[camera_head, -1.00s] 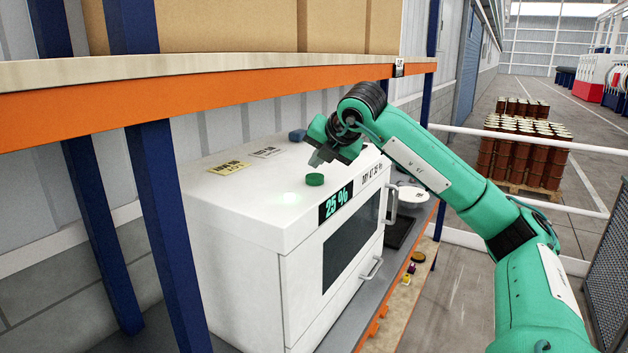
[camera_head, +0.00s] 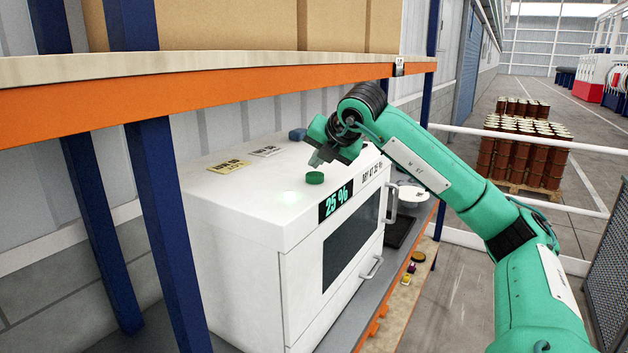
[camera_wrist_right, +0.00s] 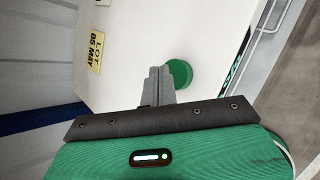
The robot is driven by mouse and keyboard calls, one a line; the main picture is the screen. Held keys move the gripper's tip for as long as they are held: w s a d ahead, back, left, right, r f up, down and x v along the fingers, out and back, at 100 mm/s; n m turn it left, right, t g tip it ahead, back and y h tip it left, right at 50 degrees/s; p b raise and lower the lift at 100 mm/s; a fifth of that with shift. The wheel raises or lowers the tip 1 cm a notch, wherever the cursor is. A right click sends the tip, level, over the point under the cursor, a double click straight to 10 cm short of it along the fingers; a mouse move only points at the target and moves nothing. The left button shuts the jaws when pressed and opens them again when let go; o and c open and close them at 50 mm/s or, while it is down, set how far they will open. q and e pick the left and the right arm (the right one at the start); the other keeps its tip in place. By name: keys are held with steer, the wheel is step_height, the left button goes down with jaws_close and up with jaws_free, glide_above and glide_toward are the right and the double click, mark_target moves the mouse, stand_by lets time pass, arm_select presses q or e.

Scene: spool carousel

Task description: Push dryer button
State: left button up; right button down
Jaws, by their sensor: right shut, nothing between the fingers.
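The white dryer (camera_head: 240,222) stands on the grey shelf, with a front display reading 25 %. Its green round button (camera_head: 315,178) is on top, near the front edge. My right gripper (camera_head: 316,160) is shut and empty, just above and behind the button in the head view. In the right wrist view the shut fingers (camera_wrist_right: 160,82) overlap the left side of the button (camera_wrist_right: 181,74). I cannot tell whether they touch it. My left gripper is not in view.
An orange-edged shelf (camera_head: 220,85) with cardboard boxes (camera_head: 230,25) runs above the dryer. Blue posts (camera_head: 165,220) stand at the left. Yellow and white labels (camera_head: 229,166) lie on the dryer top. A white round item (camera_head: 412,193) is beside the dryer.

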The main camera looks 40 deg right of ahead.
mark_target(317, 176)
steer(key=shift+f+b, duration=0.65)
steer(key=shift+f, duration=0.15)
stand_by(0.6)
steer(key=shift+r, duration=0.15)
steer(key=shift+r+p, duration=0.8)
steer(key=shift+r, duration=0.1)
step_height(317, 176, up, 6)
steer(key=p, duration=0.4)
steer(key=shift+p, duration=0.4)
